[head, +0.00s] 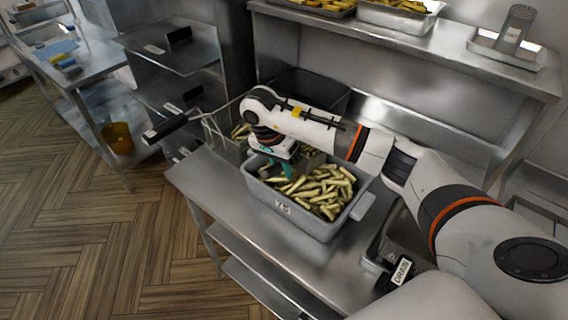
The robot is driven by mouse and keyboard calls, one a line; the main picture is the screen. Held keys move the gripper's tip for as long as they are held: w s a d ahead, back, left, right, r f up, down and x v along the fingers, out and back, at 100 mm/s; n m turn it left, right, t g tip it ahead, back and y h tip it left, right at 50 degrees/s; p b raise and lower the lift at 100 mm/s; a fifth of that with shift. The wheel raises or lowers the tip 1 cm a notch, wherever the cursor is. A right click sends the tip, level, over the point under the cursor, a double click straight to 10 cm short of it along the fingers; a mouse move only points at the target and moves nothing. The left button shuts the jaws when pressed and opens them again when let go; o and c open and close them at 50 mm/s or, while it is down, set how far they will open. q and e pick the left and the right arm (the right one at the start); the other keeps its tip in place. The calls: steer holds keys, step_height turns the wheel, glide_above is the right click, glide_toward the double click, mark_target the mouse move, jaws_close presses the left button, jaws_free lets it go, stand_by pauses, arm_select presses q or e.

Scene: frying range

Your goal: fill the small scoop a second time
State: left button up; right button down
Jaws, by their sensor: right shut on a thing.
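A grey bin (296,222) full of pale cut fries (322,192) stands on the steel table, with a small label on its front. My right gripper (287,168) reaches in from the right and points down over the back left part of the bin. It is shut on the small scoop (312,159), of which only a greyish part shows beside the fingers. The gripper and wrist hide the rest of the scoop, so I cannot tell how many fries are in it. My left gripper is not in view.
A wire basket (214,132) with a black handle (165,127) and some fries sits behind the bin. A steel shelf (420,46) with trays of fries runs above. A lever marked DRAIN (401,271) is at the front right. Bare tabletop (215,180) lies left of the bin.

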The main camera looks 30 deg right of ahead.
mark_target(268, 168)
steer(key=shift+s+a+r, duration=0.1)
steer(key=shift+a+r, duration=0.15)
steer(key=shift+r, duration=0.15)
steer(key=shift+s+a+r+t+h, duration=0.1)
steer(key=shift+a+r+t+h, duration=0.25)
steer(key=shift+h, duration=0.55)
steer(key=shift+s+a+r+t+h+p, duration=0.2)
steer(key=shift+a+r+p, duration=0.15)
steer(key=shift+a+p, duration=0.15)
steer(key=shift+s+a+r+t+h+p, duration=0.1)
steer(key=shift+s+a+r+h+p, duration=0.1)
steer(key=shift+a+r+p, duration=0.2)
steer(key=shift+s+a+r+h+p, duration=0.1)
steer(key=shift+s+a+h+p, duration=0.2)
steer(key=shift+a+p, duration=0.4)
